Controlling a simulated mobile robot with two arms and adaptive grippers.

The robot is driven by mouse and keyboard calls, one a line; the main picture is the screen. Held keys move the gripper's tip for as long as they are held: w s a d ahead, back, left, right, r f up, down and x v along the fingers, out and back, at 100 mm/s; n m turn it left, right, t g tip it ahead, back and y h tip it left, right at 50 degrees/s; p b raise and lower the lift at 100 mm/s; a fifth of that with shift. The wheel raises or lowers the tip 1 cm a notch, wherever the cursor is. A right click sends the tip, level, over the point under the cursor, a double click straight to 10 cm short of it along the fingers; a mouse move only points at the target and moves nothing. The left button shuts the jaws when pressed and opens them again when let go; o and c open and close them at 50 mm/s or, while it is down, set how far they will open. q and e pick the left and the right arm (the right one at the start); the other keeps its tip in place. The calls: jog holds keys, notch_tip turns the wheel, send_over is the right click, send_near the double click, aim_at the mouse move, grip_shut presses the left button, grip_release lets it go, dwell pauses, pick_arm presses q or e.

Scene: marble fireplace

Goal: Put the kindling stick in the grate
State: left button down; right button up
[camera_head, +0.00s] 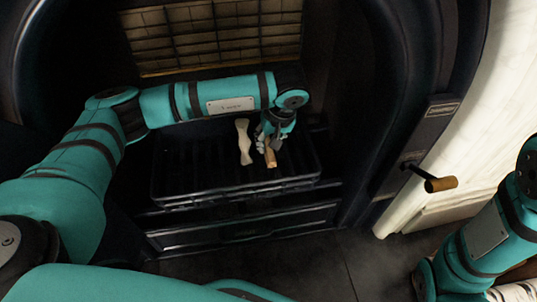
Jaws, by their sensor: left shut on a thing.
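My left gripper (266,140) is inside the fireplace opening, above the right half of the grate. It is shut on a short tan kindling stick (271,159), whose lower end sticks out below the fingers. I cannot tell whether the stick touches the grate. The black slatted grate (180,190) sits low in the opening. A paler stick (243,143) stands or lies in the grate just left of the gripper. My right arm shows at the lower right; its gripper is out of view.
A gridded brick fireback (212,38) is behind my left arm. A dark handle with a wooden knob (441,184) juts out at right, beside the white marble surround (480,130). A dark drawer-like front (240,229) lies below the grate. The floor in front is clear.

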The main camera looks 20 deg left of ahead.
aim_at(269, 151)
pick_arm(q)
notch_tip(269, 151, down, 4)
jog(key=b, duration=0.3)
jog(key=shift+f+b, duration=0.2)
jog(key=shift+b, duration=0.1)
jog(key=shift+w+a+f+b, duration=0.1)
jog(key=shift+w+b, duration=0.1)
jog(key=shift+b, duration=0.1)
jog(key=shift+r, duration=0.3)
jog(key=shift+f, duration=0.15)
jog(key=shift+f, duration=0.1)
jog(key=c, duration=1.1)
grip_release()
